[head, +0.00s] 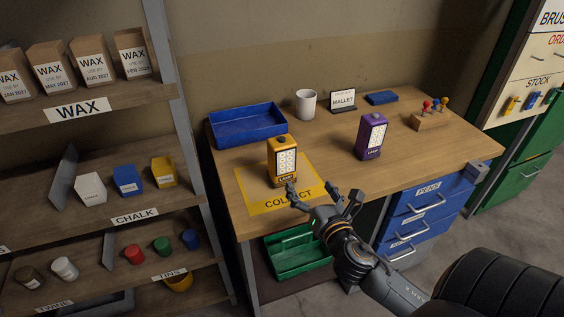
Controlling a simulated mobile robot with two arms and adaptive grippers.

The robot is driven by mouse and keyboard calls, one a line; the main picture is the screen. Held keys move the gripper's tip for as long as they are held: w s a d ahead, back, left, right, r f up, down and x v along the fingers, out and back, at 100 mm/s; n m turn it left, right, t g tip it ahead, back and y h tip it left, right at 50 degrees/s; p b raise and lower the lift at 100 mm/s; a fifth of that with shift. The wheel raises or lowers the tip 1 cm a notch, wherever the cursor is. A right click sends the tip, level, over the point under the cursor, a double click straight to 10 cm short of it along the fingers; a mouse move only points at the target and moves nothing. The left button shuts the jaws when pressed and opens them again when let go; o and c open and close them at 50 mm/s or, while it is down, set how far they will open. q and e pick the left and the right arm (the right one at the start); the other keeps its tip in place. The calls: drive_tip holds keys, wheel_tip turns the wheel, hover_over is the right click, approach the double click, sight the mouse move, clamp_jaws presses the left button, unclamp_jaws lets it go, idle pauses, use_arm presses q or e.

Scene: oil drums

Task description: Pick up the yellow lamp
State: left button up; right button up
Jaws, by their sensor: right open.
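The yellow lamp (282,160) stands upright on the wooden desk, on the yellow-outlined COLLECT mat (248,193). Its front has a panel of white round lights. My right gripper (325,192) is open and empty, just in front and to the right of the lamp. Its left fingertip is close to the lamp's base; I cannot tell if they touch. A purple lamp (371,137) of the same shape stands on the desk to the right of the yellow lamp. My left gripper does not show.
A blue tray (247,139), a white cup (306,103), a MALLET sign (343,101) and a wooden block with coloured knobs (430,122) are on the desk. A green crate (297,270) is below. Shelves of wax, chalk and tins (110,190) stand left.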

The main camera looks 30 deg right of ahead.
sight(286, 155)
drive_tip(key=w+n, duration=0.1)
drive_tip(key=w, duration=0.2)
drive_tip(key=w+r+n+y+p, duration=0.1)
drive_tip(key=w, duration=0.2)
drive_tip(key=w+d+n+t, duration=0.1)
drive_tip(key=w+n, duration=0.1)
drive_tip(key=w, duration=0.1)
drive_tip(key=shift+w+r+p, duration=0.15)
drive_tip(key=shift+r+p, duration=0.15)
drive_tip(key=shift+p, duration=0.05)
drive_tip(key=shift+w, duration=0.4)
drive_tip(key=x, duration=0.1)
drive_tip(key=p+x, duration=0.1)
drive_tip(key=x, duration=0.2)
drive_tip(key=shift+w+a, duration=0.2)
drive_tip(key=shift+w, duration=0.2)
drive_tip(key=c, duration=1.3)
drive_tip(key=shift+c, duration=1.3)
drive_tip(key=shift+r, duration=0.1)
